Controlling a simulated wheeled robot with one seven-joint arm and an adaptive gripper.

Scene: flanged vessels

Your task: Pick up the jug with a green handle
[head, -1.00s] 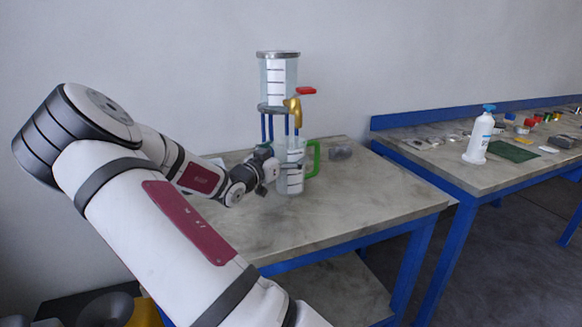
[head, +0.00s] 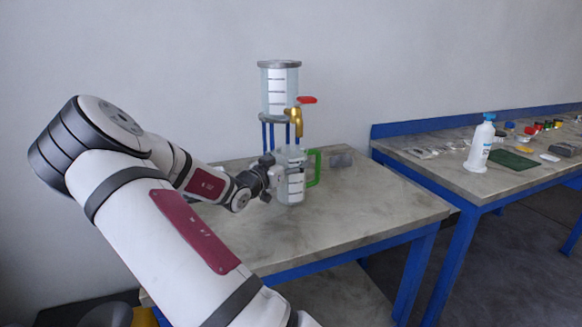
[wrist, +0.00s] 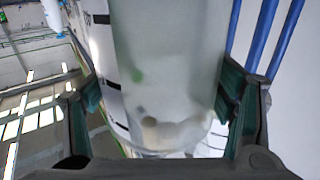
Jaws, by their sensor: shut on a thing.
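My gripper (head: 274,176) is at the jug's left side, opposite the handle. In the wrist view the jug's body (wrist: 165,70) fills the space between the two fingers of my gripper (wrist: 163,105), which are shut on it. The handle is hidden there. I cannot tell whether the jug's base touches the table.
A clear tank (head: 280,90) on blue legs, with a brass tap (head: 294,118) and red lever, stands right behind the jug. A white bottle (head: 479,145) stands on the other table. The front table area (head: 350,205) is clear.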

